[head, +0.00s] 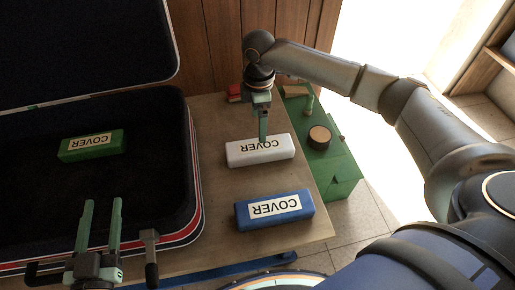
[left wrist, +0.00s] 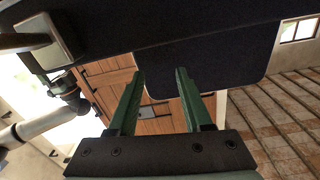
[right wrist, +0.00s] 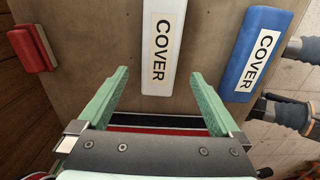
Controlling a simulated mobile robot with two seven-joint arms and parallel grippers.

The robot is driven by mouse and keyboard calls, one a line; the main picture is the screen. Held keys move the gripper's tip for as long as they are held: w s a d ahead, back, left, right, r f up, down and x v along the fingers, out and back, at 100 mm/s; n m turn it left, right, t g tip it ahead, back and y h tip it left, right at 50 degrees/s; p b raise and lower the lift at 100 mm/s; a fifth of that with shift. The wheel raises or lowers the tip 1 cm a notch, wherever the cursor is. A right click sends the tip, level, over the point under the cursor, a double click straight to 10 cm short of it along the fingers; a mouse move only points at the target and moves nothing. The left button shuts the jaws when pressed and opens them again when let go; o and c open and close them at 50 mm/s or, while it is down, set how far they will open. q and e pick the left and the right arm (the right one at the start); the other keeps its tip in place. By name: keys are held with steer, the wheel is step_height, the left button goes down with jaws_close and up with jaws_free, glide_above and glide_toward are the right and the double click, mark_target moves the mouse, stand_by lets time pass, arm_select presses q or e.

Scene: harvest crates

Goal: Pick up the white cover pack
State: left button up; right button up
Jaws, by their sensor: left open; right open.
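The white cover pack (head: 260,154) lies flat on the wooden table, right of the open case. It also shows in the right wrist view (right wrist: 162,40), its near end in line with the gap between my fingers. My right gripper (head: 263,136) is over the pack's far side in the head view. Its jaws are open and empty in the right wrist view (right wrist: 160,72); whether a finger touches the pack I cannot tell. My left gripper (head: 101,202) is open and empty over the case's near part; its fingers also show in the left wrist view (left wrist: 160,71).
A blue cover pack (head: 275,208) lies in front of the white one. A green cover pack (head: 91,145) lies inside the dark case (head: 192,160). A red block (head: 234,92) sits at the table's back. A green crate (head: 343,172) stands right of the table (head: 215,185).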

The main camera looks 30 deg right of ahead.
steer(key=b, duration=0.2)
glide_above(258, 146)
step_height(258, 146, down, 5)
steer(key=shift+d+f, duration=0.1)
steer(key=shift+f, duration=0.05)
step_height(258, 146, down, 6)
steer(key=shift+f+b, duration=0.1)
steer(key=shift+b, duration=0.8)
arm_select(q)
steer(key=s+d+r+m+t+h, duration=0.1)
steer(key=s+r+m+t+h, duration=0.1)
steer(key=r, duration=0.7)
steer(key=s+r+m+t+h, duration=0.2)
steer(key=s+r+m+h, duration=0.3)
steer(key=r+h, duration=0.3)
steer(key=shift+s+d+r+m+t, duration=0.2)
steer(key=shift+d+r+m+t, duration=0.2)
steer(key=shift+m, duration=0.1)
arm_select(e)
steer(key=c, duration=1.4)
